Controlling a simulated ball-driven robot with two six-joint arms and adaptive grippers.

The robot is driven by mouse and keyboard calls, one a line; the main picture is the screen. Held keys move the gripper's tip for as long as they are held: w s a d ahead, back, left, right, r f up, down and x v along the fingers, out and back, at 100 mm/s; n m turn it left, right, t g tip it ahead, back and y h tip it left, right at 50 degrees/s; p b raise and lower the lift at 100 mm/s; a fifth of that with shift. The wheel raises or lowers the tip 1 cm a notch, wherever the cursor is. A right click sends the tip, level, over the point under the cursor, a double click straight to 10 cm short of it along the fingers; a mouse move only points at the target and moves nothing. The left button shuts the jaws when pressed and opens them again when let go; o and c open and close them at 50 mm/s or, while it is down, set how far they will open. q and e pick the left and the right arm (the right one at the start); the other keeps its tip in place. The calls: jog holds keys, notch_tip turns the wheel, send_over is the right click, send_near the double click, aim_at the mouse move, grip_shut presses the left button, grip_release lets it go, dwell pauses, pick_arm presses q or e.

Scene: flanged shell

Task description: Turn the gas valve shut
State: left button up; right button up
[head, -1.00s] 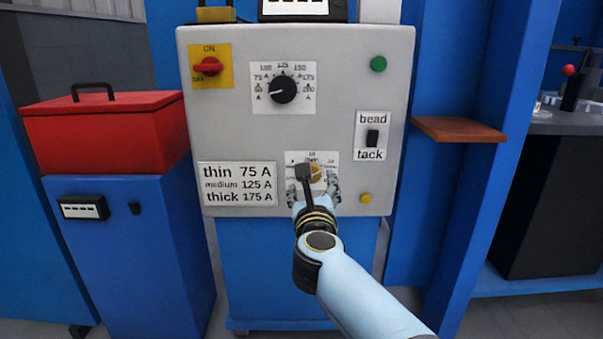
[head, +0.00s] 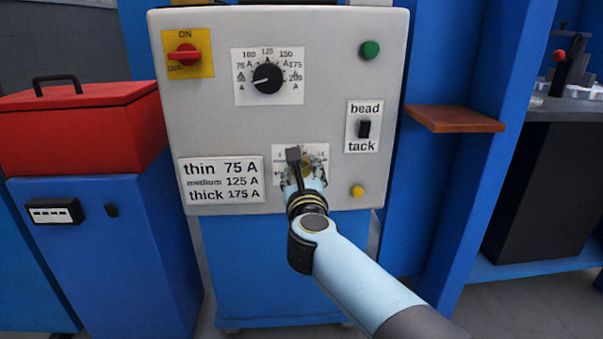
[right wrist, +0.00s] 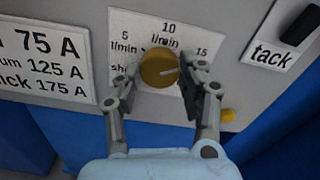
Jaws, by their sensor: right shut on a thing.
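The gas valve is a round brass-yellow knob (right wrist: 157,67) on a white scale plate (right wrist: 150,28) low on the grey panel. The plate reads 5, 10 and 15 l/min, with a partly covered "sh…" mark at lower left. My right gripper (right wrist: 162,70) is shut on the knob, one finger on each side. In the head view my right gripper (head: 303,172) covers most of the knob and plate. My left gripper is not in view.
The grey panel (head: 215,120) also carries a red ON switch (head: 184,54), a black current dial (head: 267,77), a bead/tack switch (head: 364,129), a green button (head: 370,49) and a yellow button (head: 357,191). A brown shelf (head: 455,119) juts out at right.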

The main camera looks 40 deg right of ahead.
jog(key=shift+c, duration=1)
